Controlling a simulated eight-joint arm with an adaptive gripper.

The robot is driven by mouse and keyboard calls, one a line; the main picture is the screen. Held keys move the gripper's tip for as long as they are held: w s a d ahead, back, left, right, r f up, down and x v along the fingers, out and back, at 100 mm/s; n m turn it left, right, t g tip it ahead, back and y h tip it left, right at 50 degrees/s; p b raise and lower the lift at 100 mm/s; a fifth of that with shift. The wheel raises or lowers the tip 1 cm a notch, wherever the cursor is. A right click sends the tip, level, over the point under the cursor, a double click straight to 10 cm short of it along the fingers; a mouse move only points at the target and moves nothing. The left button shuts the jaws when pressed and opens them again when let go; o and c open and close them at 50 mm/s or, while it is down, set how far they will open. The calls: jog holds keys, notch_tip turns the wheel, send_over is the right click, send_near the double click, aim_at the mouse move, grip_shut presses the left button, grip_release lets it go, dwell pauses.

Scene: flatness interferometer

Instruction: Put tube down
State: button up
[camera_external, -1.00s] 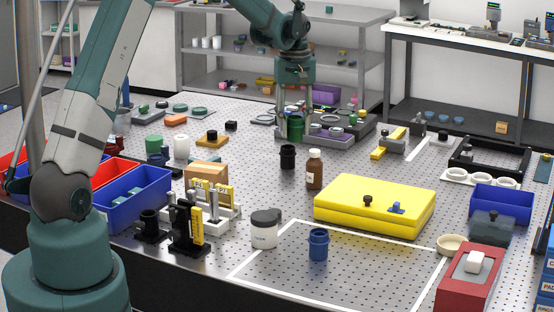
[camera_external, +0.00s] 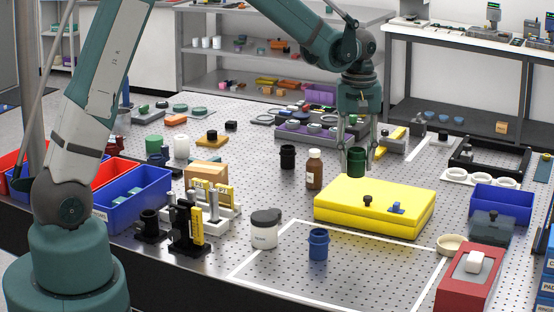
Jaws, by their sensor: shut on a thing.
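My gripper (camera_external: 357,150) is shut on a dark green tube (camera_external: 356,162). It holds the tube upright, just above and behind the yellow case (camera_external: 375,204); the picture does not show clearly how high above the table it hangs. A blue tube (camera_external: 318,244) stands upright inside the white-outlined area (camera_external: 375,280) at the front. A black tube (camera_external: 288,157) stands upright on the table, left of my gripper.
A brown bottle (camera_external: 314,169) stands left of the held tube. A white jar with a dark lid (camera_external: 264,230) stands left of the outlined area. A red box (camera_external: 470,278) and a blue bin (camera_external: 501,205) are at the right. Most of the outlined area is bare.

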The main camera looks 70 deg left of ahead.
jog(key=s+d+m+b, duration=0.15)
jog(key=s+d, duration=0.25)
jog(key=d, duration=1.2)
jog(key=s+d+m, duration=0.2)
jog(key=s+d, duration=0.2)
jog(key=d, duration=1.3)
jog(key=shift+w+a+f, duration=0.1)
jog(key=shift+f, duration=1.4)
jog(key=shift+w+a+f, duration=0.1)
jog(key=shift+f, duration=1.35)
jog(key=shift+f, duration=0.1)
jog(key=shift+f, duration=2.8)
jog(key=shift+f, duration=2.1)
jog(key=shift+f, duration=0.15)
